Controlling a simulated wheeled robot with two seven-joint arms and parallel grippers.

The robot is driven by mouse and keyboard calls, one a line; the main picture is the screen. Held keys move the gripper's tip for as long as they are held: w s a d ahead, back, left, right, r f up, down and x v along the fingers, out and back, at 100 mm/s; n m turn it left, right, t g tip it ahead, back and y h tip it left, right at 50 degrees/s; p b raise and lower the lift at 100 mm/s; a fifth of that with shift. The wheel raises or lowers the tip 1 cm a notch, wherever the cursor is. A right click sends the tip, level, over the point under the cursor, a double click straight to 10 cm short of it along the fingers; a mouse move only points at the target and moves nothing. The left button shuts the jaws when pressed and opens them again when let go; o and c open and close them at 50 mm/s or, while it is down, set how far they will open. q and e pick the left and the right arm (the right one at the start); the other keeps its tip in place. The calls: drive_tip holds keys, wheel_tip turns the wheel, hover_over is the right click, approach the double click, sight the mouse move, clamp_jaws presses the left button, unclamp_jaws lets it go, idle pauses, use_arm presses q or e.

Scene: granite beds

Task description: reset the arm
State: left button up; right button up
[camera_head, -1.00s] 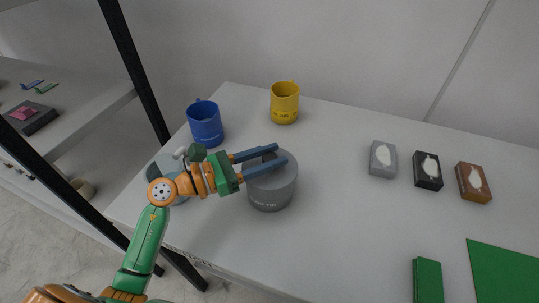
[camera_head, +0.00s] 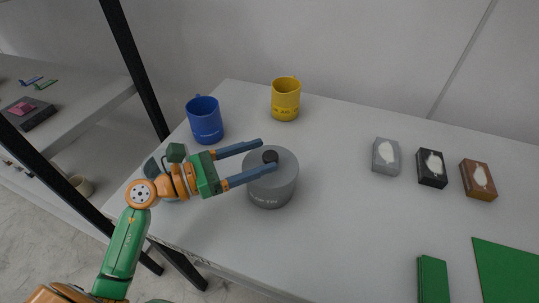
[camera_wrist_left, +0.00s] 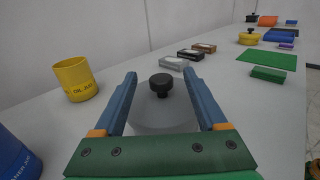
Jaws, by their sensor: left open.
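My left gripper (camera_head: 257,160) is open, its two blue fingers spread apart at the grey round pot (camera_head: 272,188) on the table. In the left wrist view the pot's black knob (camera_wrist_left: 161,84) shows between the open fingers, a little ahead of my left gripper (camera_wrist_left: 160,92). Nothing is held between the fingers. My left arm comes in from the lower left. My right gripper is not in view.
A blue mug (camera_head: 205,121) and a yellow mug (camera_head: 285,99) stand behind the gripper. Grey (camera_head: 386,157), black (camera_head: 431,168) and brown (camera_head: 478,180) boxes sit to the right, with a green block (camera_head: 432,280) and green mat (camera_head: 508,272) nearer. A black shelf post (camera_head: 134,68) stands left.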

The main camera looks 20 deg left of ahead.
use_arm(q)
drive_tip(key=b+v, duration=0.1)
drive_tip(key=v, duration=0.3)
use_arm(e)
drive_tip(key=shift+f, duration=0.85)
use_arm(q)
drive_tip(key=shift+r, duration=0.1)
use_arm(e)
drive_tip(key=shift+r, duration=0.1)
